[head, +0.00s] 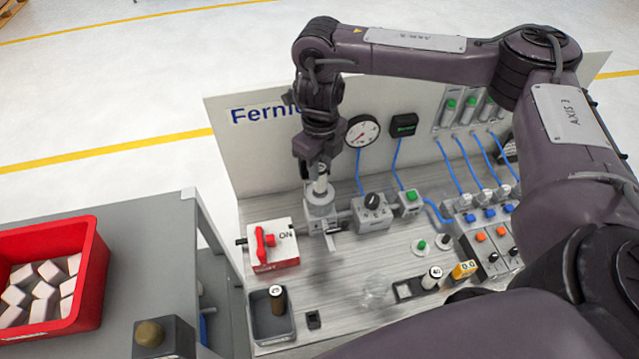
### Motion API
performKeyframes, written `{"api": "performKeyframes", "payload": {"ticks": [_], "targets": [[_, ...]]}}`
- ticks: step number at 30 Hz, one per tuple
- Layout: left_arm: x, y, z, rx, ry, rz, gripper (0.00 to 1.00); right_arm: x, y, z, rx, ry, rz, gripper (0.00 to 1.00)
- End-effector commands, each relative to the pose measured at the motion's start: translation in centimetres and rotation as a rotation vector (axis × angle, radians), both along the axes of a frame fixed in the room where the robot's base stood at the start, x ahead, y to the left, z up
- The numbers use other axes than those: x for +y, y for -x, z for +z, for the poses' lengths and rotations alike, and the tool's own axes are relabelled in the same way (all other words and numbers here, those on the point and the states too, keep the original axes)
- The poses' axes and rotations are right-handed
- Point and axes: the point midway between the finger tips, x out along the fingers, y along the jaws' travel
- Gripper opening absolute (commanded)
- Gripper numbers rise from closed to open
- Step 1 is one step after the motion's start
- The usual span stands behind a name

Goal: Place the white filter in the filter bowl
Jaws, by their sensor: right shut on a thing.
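My right gripper (320,164) points down and is shut on a pale, whitish cylinder that looks like the white filter (320,180). The filter is upright, directly over a grey block-shaped housing (319,208) on the bench. I cannot tell whether its lower end is inside the housing or just above it. A faint clear object (372,293), perhaps a transparent bowl, is on the bench in front; its outline is hard to see. Another white-topped cylinder (432,277) stands in a black holder (404,290). My left gripper is not in view.
A red-handled switch box (273,246) stands left of the housing. A grey tray (260,328) holds a brown, white-topped cylinder (277,300). A gauge (362,131) and blue hoses are behind. A red bin (92,268) of white blocks is at left. My arm hides the right side.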

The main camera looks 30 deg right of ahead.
Motion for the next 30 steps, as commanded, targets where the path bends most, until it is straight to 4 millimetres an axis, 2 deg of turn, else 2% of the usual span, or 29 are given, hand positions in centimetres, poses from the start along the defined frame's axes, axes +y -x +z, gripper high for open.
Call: {"api": "performKeyframes", "payload": {"ticks": [1, 3, 8, 15, 29, 30], "targets": [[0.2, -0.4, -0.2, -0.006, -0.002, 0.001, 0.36, 0.0, 0.1, -1.2, 0.005, -0.001, -0.003, 0.05], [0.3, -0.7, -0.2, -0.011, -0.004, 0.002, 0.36, 0.0, 0.1, -2.1, 0.004, -0.001, -0.001, 0.05], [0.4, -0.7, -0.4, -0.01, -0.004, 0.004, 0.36, 0.0, 0.0, -3.0, 0.0, 0.0, 0.0, 0.05], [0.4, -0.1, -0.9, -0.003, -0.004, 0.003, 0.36, 0.1, 0.1, -6.0, 0.003, -0.001, 0.0, 0.05], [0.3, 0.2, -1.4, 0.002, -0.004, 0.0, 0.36, 0.0, 0.0, -6.9, 0.0, 0.0, 0.0, 0.05], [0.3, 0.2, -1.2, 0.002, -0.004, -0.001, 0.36, 0.0, 0.0, -6.7, 0.0, 0.0, 0.0, 0.3]]}}
